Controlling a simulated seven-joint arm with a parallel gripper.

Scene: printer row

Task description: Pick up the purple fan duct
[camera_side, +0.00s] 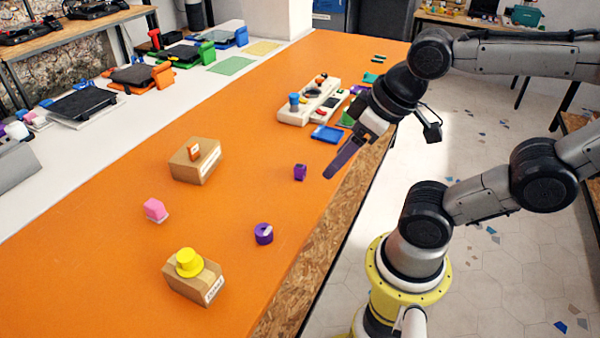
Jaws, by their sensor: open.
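A small dark purple block (300,172) sits on the orange table, just left of my gripper's tip. A rounder purple piece (263,234) with a pale patch lies nearer the front edge. I cannot tell for sure from their shapes which of the two is the fan duct. My gripper (333,170) has dark purple fingers, is open and hangs near the right edge of the table. It appears empty and apart from both purple pieces. The finger gap is hard to see from this side.
A wooden block with a yellow knob (190,264) stands at the front, a wooden block with an orange part (195,160) behind. A pink piece (155,210) lies between them. A white tray of parts (310,101) and a blue tray (328,134) sit farther back.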

